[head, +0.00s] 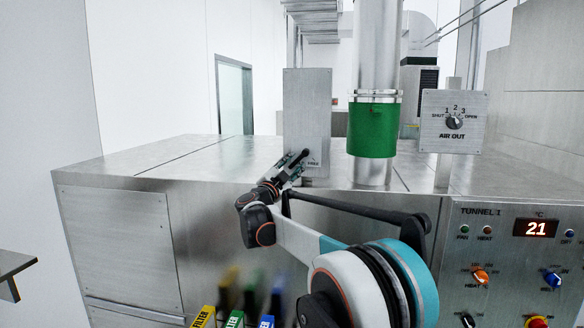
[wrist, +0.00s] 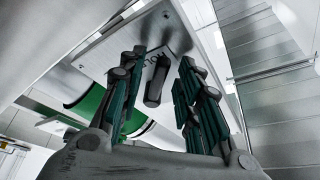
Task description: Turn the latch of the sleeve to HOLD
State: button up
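An upright steel plate (head: 306,105) stands on top of the machine, left of the pipe. The latch, a small dark lever, is low on this plate and shows in the wrist view (wrist: 156,82), with part of the printed word HOLD beside it. A green sleeve (head: 371,130) surrounds the vertical pipe; it also shows in the wrist view (wrist: 92,104). My gripper (head: 294,160) is at the lower part of the plate. In the wrist view my gripper (wrist: 160,85) is open, with the latch between its fingers and visible gaps on both sides. Contact is not visible.
The AIR OUT dial plate (head: 453,121) stands right of the pipe (head: 378,50). The TUNNEL 1 control panel (head: 515,260) with knobs and a display reading 21 is at the right front. Yellow, green and blue filter handles (head: 236,318) are below my arm. The machine top (head: 200,155) is clear at left.

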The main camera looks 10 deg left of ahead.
jog(key=shift+s, duration=0.1)
jog(key=v, duration=1.1)
jog(key=shift+s+a+f, duration=0.2)
jog(key=shift+s+a, duration=0.05)
jog(key=shift+s, duration=0.05)
